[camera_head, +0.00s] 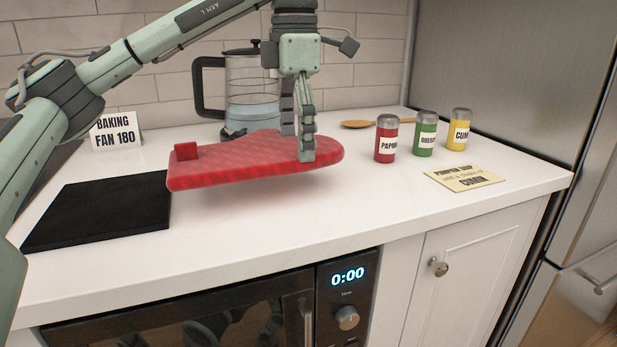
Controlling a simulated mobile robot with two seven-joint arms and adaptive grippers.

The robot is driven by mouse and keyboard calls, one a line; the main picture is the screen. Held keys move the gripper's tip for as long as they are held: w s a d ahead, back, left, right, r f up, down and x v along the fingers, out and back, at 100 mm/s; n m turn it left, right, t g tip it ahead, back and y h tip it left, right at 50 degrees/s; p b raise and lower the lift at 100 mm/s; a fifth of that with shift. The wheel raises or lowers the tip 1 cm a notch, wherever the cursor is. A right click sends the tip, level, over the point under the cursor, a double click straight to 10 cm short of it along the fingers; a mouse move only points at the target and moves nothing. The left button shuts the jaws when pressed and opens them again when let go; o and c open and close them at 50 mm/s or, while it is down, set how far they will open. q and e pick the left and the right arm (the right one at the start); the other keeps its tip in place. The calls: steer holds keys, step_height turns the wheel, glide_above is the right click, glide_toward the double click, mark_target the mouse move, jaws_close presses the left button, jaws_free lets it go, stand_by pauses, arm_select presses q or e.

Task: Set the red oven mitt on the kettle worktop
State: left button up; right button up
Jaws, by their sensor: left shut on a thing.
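The red oven mitt (240,162) lies flat in the grip of my left gripper (300,145), which points straight down and is shut on the mitt near its right end. The mitt hangs a little above the white worktop (290,220), with a soft shadow under it. Its left end is close to the black mat. The glass kettle (252,85) with a dark handle stands on the worktop behind the mitt, partly hidden by my left arm. My right gripper is not in view.
A black mat (100,215) lies at the left, with a "BAKING FAN 180" card (115,133) behind it. Paprika (386,140), green (425,135) and yellow (460,130) spice jars, a note (464,178) and a wooden spoon (370,124) occupy the right. The front middle worktop is clear.

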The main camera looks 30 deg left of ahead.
mark_target(311, 191)
arm_select(q)
steer(key=shift+w+d+f, duration=0.2)
steer(key=shift+d+f, duration=0.2)
steer(key=shift+d, duration=0.25)
steer(key=shift+w+d+f, duration=0.15)
steer(key=shift+d+f, duration=0.25)
steer(key=shift+d, duration=0.2)
step_height(311, 191, down, 3)
steer(key=shift+a+f+b, duration=0.1)
steer(key=shift+b, duration=0.25)
steer(key=shift+f, duration=0.3)
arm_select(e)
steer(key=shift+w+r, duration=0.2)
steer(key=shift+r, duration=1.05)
arm_select(q)
steer(key=shift+f, duration=0.15)
steer(key=o, duration=1.1)
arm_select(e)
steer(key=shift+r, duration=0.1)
